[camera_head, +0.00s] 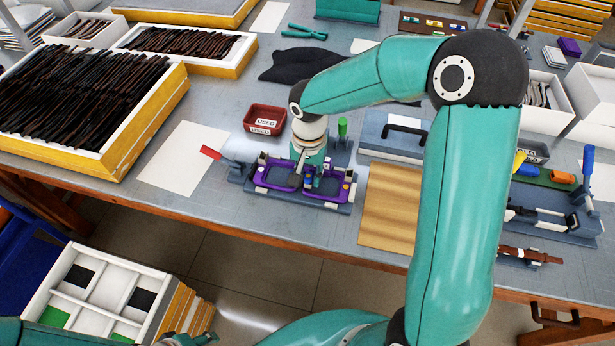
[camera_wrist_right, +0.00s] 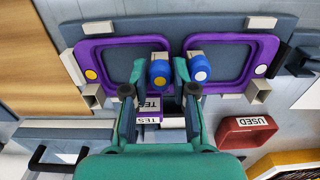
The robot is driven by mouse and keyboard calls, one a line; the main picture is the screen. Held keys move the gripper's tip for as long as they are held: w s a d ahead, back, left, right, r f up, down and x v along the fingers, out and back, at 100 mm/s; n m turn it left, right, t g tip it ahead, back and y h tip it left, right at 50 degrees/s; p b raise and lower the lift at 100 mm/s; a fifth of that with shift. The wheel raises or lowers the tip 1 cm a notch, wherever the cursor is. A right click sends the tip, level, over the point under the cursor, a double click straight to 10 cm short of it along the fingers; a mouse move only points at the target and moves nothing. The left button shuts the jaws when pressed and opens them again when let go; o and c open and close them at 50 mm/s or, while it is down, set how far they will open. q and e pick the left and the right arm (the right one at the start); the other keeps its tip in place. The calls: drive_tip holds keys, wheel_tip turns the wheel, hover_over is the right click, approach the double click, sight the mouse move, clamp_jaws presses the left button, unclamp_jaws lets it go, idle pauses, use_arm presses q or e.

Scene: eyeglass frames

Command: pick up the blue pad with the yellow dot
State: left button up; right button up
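In the right wrist view, the blue pad with the yellow dot (camera_wrist_right: 160,72) stands at the inner edge of the left purple frame. My right gripper (camera_wrist_right: 160,66) is open, with one finger on each side of this pad and small gaps visible. A second blue pad, with a white dot (camera_wrist_right: 199,68), stands just right of the right finger, outside the grip. In the head view, my right gripper (camera_head: 310,168) points down over the middle of the purple frames' fixture; the pads are too small to tell apart there. A small part of my left gripper (camera_head: 188,339) shows at the bottom edge.
The purple frames (camera_head: 273,187) lie in a grey-blue fixture near the table's front edge. A red bin marked USED (camera_head: 264,119) stands behind it to the left. A wooden board (camera_head: 390,210) and a grey case (camera_head: 375,148) are to the right. White paper (camera_head: 185,160) lies left.

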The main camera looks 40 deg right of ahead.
drive_tip(key=c, duration=0.5)
drive_tip(key=shift+o, duration=0.2)
drive_tip(key=shift+r, duration=0.1)
